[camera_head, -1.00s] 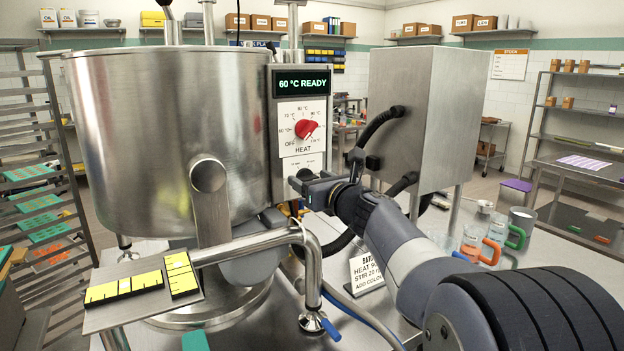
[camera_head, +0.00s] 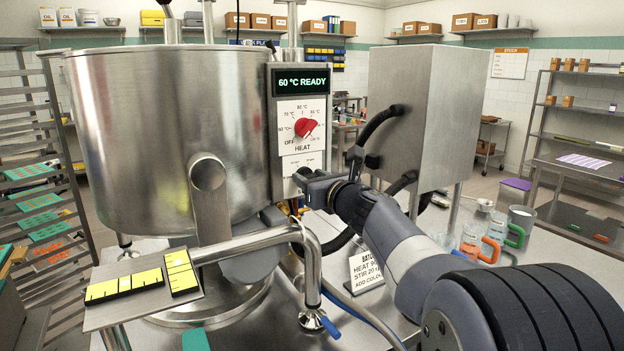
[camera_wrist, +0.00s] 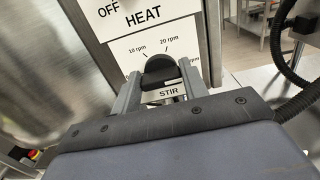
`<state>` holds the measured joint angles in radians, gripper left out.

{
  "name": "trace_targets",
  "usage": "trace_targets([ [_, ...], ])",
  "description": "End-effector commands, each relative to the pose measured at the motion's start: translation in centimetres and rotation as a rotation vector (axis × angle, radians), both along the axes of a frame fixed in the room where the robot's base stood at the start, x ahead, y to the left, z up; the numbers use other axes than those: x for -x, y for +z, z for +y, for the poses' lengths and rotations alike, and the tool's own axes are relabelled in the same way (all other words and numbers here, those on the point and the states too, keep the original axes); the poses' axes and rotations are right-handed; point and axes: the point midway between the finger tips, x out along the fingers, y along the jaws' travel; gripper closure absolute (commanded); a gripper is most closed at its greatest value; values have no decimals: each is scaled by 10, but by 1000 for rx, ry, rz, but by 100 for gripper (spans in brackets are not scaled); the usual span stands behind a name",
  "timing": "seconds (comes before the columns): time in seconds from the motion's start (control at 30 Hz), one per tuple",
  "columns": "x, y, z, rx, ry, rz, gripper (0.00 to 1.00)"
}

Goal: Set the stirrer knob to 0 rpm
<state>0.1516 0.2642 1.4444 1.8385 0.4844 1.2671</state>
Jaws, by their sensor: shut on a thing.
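The black stirrer knob (camera_wrist: 160,70) sits on a white dial plate marked STIR in the wrist view. The marks 10 rpm and 20 rpm show above it, and part of another rpm mark shows at its right. No 0 rpm mark is visible. My gripper (camera_wrist: 160,84) is shut on the knob, one finger at each side. I cannot tell clearly which mark the knob points to. In the head view my gripper (camera_head: 303,181) is at the lower part of the control panel (camera_head: 284,170) and hides the knob.
The red HEAT knob (camera_head: 305,127) is just above, under a display (camera_head: 301,80) reading 60 °C READY. A steel kettle (camera_head: 170,130) stands left of the panel. A grey metal box (camera_head: 430,110) with black hoses is close at the right. A bent steel pipe (camera_head: 250,243) runs below.

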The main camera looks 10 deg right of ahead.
Motion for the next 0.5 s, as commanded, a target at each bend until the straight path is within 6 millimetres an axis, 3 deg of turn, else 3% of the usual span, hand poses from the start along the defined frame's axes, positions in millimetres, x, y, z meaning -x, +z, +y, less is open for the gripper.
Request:
trace_targets([
  [0.27, 0, -3, 0, 82, 0, -27, 81],
  [0.5, 0, -5, 1, 256, -1, -84, 81],
])
